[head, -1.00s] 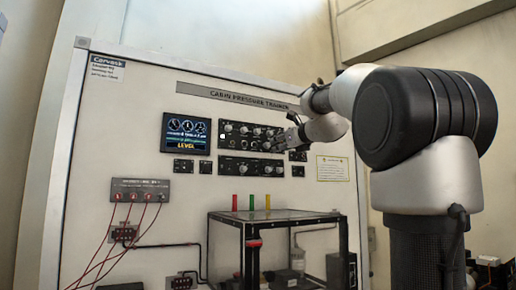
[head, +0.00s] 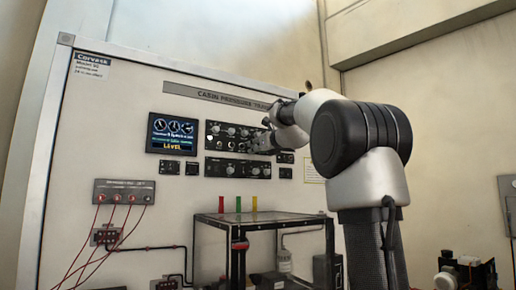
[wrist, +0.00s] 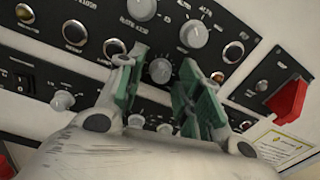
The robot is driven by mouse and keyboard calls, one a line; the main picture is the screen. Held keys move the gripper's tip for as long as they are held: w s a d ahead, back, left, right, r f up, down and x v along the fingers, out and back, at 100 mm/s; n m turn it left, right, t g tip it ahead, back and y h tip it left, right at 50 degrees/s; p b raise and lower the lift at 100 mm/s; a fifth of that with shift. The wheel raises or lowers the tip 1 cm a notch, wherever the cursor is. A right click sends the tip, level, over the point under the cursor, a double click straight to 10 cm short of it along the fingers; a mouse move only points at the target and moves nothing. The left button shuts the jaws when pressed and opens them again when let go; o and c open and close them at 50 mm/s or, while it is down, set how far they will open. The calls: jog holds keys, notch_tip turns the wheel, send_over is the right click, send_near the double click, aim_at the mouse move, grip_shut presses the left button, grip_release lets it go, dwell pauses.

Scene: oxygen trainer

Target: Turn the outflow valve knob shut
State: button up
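A black control panel (head: 220,134) with several round knobs is set in the large trainer board. In the wrist view, a grey round knob (wrist: 160,70) on the panel's lower row sits between my fingertips. I cannot read its label, so I cannot tell whether it is the outflow valve knob. My gripper (wrist: 163,62) has its two green-padded fingers spread on either side of this knob, with gaps showing. In the head view my gripper (head: 262,142) is at the right part of the panel, and my arm hides the panel's right end.
A lit screen (head: 175,134) reads LEVEL left of the panel. A second panel (head: 236,168) lies below. A red switch or handle (wrist: 289,101) is close on the right in the wrist view. A glass-topped case (head: 262,219) with coloured posts stands below.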

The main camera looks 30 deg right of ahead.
grip_shut()
jog(key=shift+n, duration=0.3)
jog(key=n+y, duration=0.1)
jog(key=n, duration=2.6)
jog(key=shift+d, duration=0.15)
jog(key=shift+r, duration=0.1)
